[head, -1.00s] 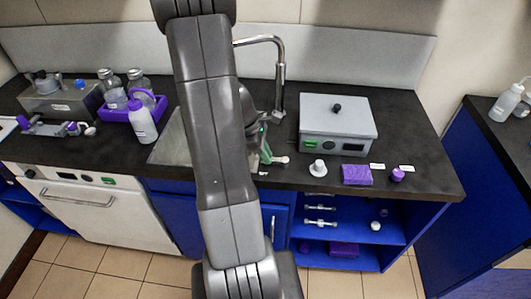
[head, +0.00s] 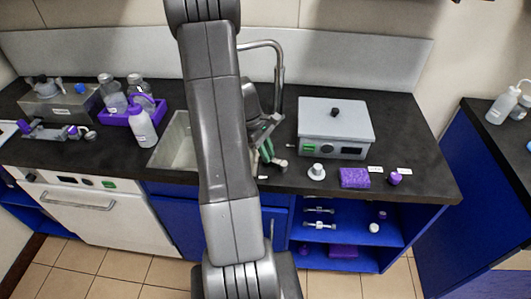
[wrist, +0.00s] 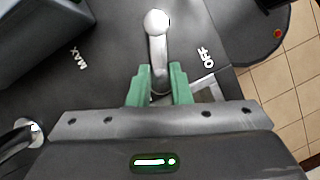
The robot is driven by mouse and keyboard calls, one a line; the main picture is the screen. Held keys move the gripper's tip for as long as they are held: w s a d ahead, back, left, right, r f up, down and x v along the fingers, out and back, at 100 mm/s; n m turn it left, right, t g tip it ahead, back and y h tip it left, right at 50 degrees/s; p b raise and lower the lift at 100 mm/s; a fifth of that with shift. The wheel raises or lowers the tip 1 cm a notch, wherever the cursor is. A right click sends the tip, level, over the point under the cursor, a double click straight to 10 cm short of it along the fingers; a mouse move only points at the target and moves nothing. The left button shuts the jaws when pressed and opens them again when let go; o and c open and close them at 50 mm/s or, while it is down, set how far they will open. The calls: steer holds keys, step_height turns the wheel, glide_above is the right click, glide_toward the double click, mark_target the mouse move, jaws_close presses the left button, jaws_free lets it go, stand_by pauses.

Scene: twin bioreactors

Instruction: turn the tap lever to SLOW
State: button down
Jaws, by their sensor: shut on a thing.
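The tap lever (wrist: 158,50) is a metal rod with a pale ball knob at its end. In the wrist view it points up, between the printed MAX mark (wrist: 73,56) on the left and the OFF mark (wrist: 209,57) on the right. My gripper (wrist: 160,88) has its green fingers on both sides of the rod and is shut on it below the knob. No SLOW mark is visible. In the head view the knob (head: 280,162) shows at the counter front, right of my gripper (head: 267,153). My arm hides part of the sink and the tap area.
The metal spout (head: 281,75) rises behind my gripper. The sink (head: 174,145) is on the left, beside a purple tray (head: 116,118) with bottles.

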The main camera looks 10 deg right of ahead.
steer(key=shift+w+d+m+y, duration=0.4)
steer(key=shift+m, duration=0.7)
steer(key=shift+g, duration=0.3)
steer(key=c, duration=1.3)
jaws_free()
steer(key=v, duration=1.4)
steer(key=shift+b, duration=0.35)
steer(key=shift+s+f, duration=0.1)
